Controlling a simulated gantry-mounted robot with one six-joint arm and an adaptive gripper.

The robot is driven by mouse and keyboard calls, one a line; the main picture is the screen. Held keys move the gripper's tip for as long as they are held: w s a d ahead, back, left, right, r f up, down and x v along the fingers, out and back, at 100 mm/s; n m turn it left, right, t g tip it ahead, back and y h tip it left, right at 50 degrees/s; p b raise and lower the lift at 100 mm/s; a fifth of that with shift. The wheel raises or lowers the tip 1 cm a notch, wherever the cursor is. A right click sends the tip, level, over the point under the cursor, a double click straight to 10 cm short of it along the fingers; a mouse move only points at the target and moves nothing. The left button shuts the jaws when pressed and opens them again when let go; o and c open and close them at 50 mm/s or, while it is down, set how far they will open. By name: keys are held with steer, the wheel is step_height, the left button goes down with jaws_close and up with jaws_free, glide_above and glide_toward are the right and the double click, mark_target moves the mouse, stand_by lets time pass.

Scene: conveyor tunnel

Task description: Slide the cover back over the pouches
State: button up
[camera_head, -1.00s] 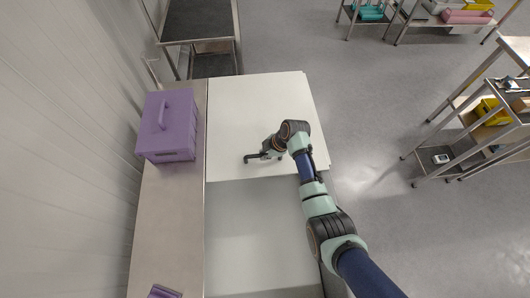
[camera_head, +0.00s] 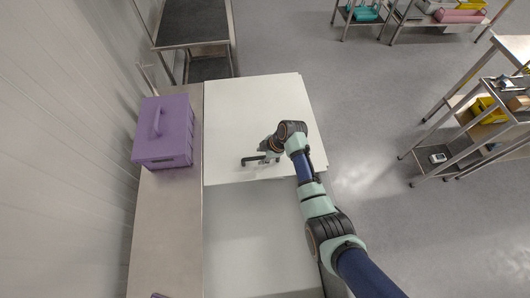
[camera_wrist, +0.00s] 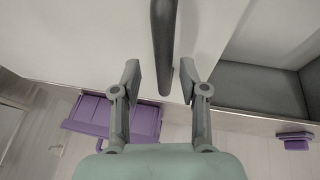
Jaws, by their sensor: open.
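The cover (camera_head: 238,115) is a flat white panel lying over the far part of a long box. A dark bar handle (camera_head: 250,160) stands near its front edge. In the wrist view the handle (camera_wrist: 163,35) runs down from the top, with its end between the two fingers. My gripper (camera_wrist: 160,80) is open, one finger on each side of the handle, with gaps visible on both sides. In the head view my wrist hides most of the gripper. The open compartment (camera_head: 258,240) in front of the cover shows a bare grey interior. No pouches are visible.
A purple case (camera_head: 165,135) sits on the steel ledge (camera_head: 165,225) left of the box, against the wall. A dark-topped cart (camera_head: 193,22) stands beyond the box. Shelving with bins (camera_head: 485,115) stands at right, with clear floor between.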

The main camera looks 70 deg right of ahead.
steer(key=v, duration=1.1)
steer(key=shift+s+r, duration=0.25)
steer(key=shift+r, duration=0.05)
steer(key=w+a+r+m+t+h, duration=0.1)
steer(key=w+a+r, duration=0.3)
steer(key=w+a, duration=0.4)
steer(key=w+a+r+m+t+h, duration=0.1)
steer(key=w+a+r, duration=0.2)
steer(key=w+a, duration=0.45)
steer(key=a+r+m+t+y, duration=0.15)
steer(key=a+r, duration=0.25)
steer(key=a, duration=0.5)
steer(key=s+a+r+m+t, duration=0.1)
steer(key=a+r+t, duration=0.1)
steer(key=a+r, duration=0.45)
steer(key=a+r+m+t, duration=0.1)
steer(key=a+r+t, duration=0.1)
steer(key=a, duration=0.9)
step_height(320, 180, up, 23)
steer(key=p, duration=2.1)
steer(key=shift+s+a+p, duration=0.2)
steer(key=shift+s+p, duration=0.15)
steer(key=shift+s, duration=0.05)
